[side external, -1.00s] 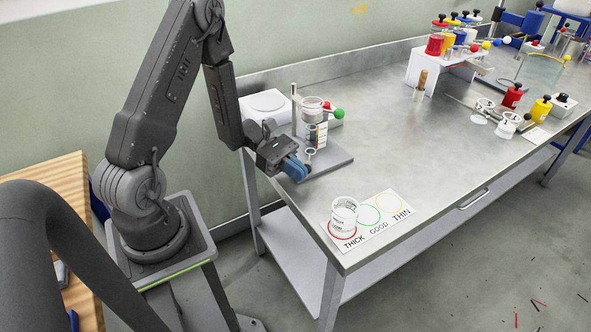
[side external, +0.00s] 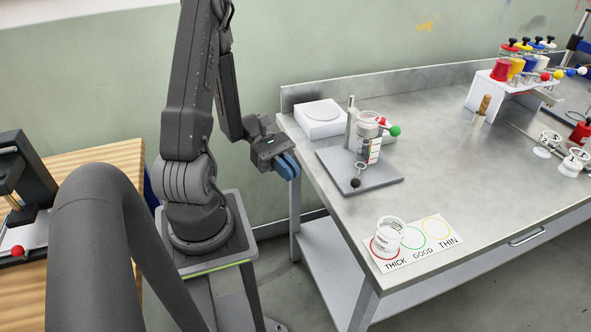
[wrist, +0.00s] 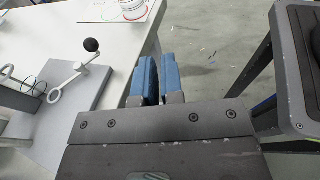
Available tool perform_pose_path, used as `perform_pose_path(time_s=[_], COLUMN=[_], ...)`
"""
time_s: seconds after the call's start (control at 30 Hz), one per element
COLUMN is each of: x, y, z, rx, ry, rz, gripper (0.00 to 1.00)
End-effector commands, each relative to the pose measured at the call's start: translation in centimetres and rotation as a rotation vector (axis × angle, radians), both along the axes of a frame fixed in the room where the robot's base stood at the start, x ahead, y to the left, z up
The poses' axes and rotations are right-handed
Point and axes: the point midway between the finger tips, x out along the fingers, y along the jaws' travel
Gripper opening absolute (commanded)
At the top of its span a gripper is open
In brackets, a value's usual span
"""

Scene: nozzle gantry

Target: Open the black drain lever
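The black drain lever (side external: 356,182) has a black ball knob and sits low at the front of a clear cylinder (side external: 369,140) on a stand with a grey base plate (side external: 385,180). In the wrist view, the black knob (wrist: 91,44) stands at the end of a short light arm, with a pale ring (wrist: 54,95) near its other end. My gripper (side external: 288,166) is left of the stand, beyond the table's left edge, apart from the lever. In the wrist view its blue fingers (wrist: 159,80) are close together with nothing seen between them.
A white box (side external: 320,122) stands behind the stand. A clear cup (side external: 388,238) stands on the THICK ring of a card (side external: 415,250) at the front. Red and green balls (side external: 395,131) stick out beside the cylinder. The table's middle is mostly clear.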

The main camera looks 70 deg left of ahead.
Motion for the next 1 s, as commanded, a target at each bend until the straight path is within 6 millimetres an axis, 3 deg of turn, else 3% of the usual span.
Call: perform_pose_path(time_s=[0.13,0.27,0.4,0.6,0.77,1.0], x=[1.1,4.0,8.5,13.4,14.8,14.7], y=[0.1,0.1,-0.5,-2.4,-3.3,-3.9], z=[0.3,1.6,4.6,9.9,11.5,8.7], rx=[0.166,0.453,0.752,1.025,1.097,1.092], ry=[-0.111,-0.347,-0.658,-0.996,-1.092,-1.094], rz=[-0.186,-0.543,-0.962,-1.369,-1.482,-1.488], gripper=[0.22,0.34,0.36,0.36,0.36,0.36])
